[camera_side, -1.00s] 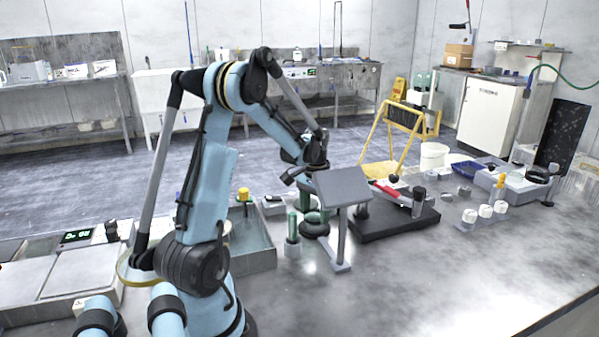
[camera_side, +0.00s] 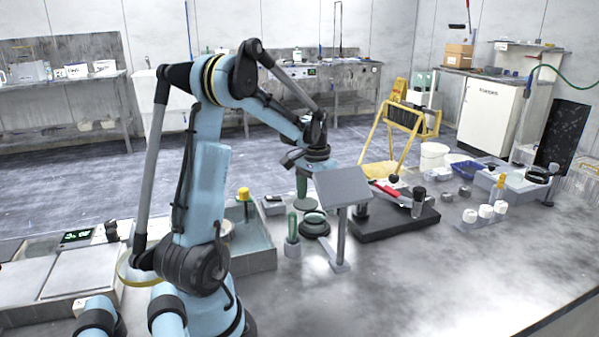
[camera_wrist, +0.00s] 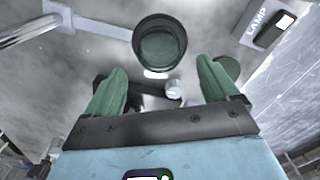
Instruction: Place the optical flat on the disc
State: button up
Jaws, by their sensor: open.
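A dark, round, rimmed stack (camera_side: 315,228) stands on the bench below my gripper (camera_side: 303,186), left of the grey tilted plate's post. In the wrist view a round green face (camera_wrist: 160,47) sits inside its dark rim, ahead of my fingertips (camera_wrist: 162,72). This looks like the optical flat lying on the disc, but I cannot tell where one ends and the other begins. My green-fingered gripper is open and empty above the stack.
A grey tilted plate (camera_side: 342,187) on a post stands close right of the stack. A green rod in a holder (camera_side: 292,228) stands left. A black base (camera_side: 393,220) lies right. The front right bench is clear.

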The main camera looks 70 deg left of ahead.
aim_at(315, 214)
notch_tip(315, 214, up, 8)
dwell(0.4)
jog(key=w+r+t+y, duration=0.1)
jog(key=w+t+y, duration=0.2)
jog(key=w, duration=0.2)
jog(key=w+d+r+m+t, duration=0.1)
jog(key=w+d+r+t, duration=0.15)
jog(key=d, duration=0.55)
jog(key=w+d+r+m+t, duration=0.1)
jog(key=w+d+m+t, duration=0.15)
jog(key=d, duration=0.45)
jog(key=s+d+f+m+h, duration=0.1)
jog(key=s+d+f, duration=0.2)
jog(key=s+d, duration=0.2)
jog(key=s+d+f+m+g+h, duration=0.1)
jog(key=s+d+f+h, duration=0.1)
jog(key=s+d, duration=0.4)
jog(key=shift+d+f, duration=0.75)
jog(key=shift+d, duration=0.3)
